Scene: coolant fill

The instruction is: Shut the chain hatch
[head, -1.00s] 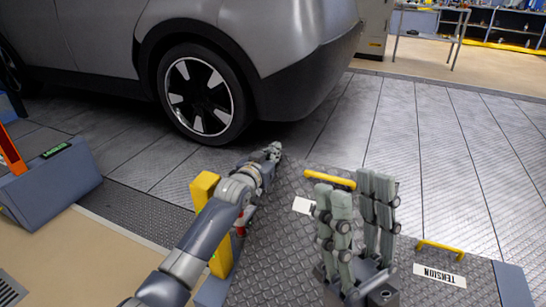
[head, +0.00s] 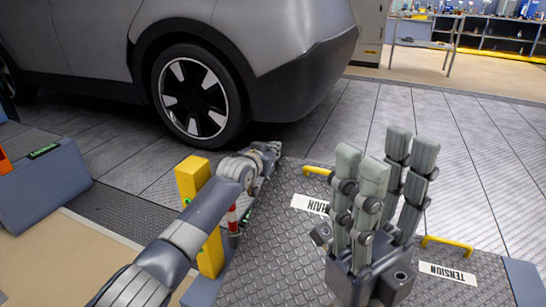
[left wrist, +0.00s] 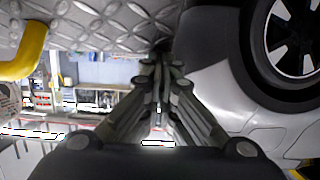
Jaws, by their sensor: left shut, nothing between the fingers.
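The chain hatch appears as a dark diamond-plate panel (head: 285,220) with a white label (head: 310,204) reading partly "…AIN" and a yellow handle (head: 318,171) at its far edge. I cannot tell whether the panel is flush or slightly raised. My left gripper (head: 272,148) is at the panel's far left corner, left of the handle. In the left wrist view its fingers (left wrist: 159,68) are together and empty, with diamond plate and a yellow handle (left wrist: 24,52) nearby. My right gripper (head: 386,158) points upward with a gap between its fingers, in front of the panel and hiding part of it.
A yellow post (head: 192,178) and a red-white striped piece (head: 232,218) stand by my left arm. A grey car (head: 240,60) stands behind. The floor at right is clear.

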